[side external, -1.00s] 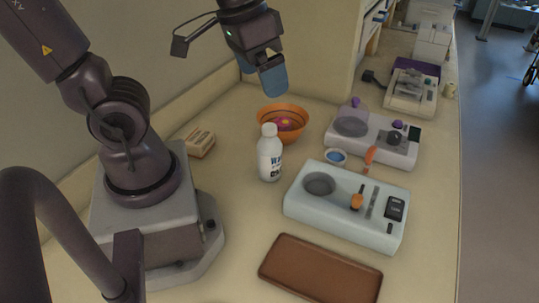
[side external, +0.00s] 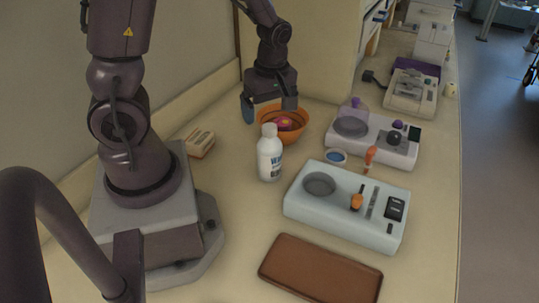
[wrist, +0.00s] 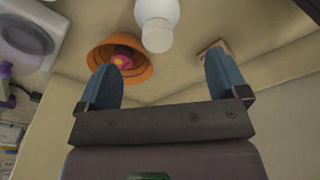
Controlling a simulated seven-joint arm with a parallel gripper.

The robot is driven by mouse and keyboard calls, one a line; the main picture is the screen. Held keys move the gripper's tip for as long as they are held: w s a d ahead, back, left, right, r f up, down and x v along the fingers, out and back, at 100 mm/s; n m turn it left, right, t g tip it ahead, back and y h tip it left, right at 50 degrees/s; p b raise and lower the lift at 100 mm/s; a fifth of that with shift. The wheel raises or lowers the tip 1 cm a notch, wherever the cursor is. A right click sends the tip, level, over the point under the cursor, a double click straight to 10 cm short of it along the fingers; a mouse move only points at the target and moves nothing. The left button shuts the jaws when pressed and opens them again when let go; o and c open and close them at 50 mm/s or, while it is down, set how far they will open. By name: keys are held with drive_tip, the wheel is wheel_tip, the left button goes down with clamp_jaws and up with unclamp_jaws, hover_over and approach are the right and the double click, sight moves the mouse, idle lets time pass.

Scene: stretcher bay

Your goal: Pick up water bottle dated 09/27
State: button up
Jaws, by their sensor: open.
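The white water bottle (side external: 269,157) stands upright on the counter, in front of the orange bowl in the side view. Its label shows partial dark letters, and I cannot read a date. In the wrist view the bottle (wrist: 157,14) shows at the top, its rounded cap (wrist: 157,36) toward me. My gripper (side external: 268,107) is open with blue fingers apart, above and behind the bottle near the bowl. In the wrist view the gripper's fingers (wrist: 163,85) have nothing between them, and the bottle lies beyond the tips.
An orange bowl (side external: 296,129) with a pink item (side external: 283,123) sits close behind the bottle. A brown tray (side external: 320,270) is in front. A small beige box (side external: 201,143) lies left.

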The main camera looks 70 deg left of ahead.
sight(269, 139)
wheel_tip(269, 139, down, 3)
drive_tip(key=shift+a+f, duration=0.1)
drive_tip(key=shift+a, duration=0.05)
drive_tip(key=shift+f, duration=2.7)
drive_tip(key=shift+c, duration=0.4)
drive_tip(key=c, duration=1.1)
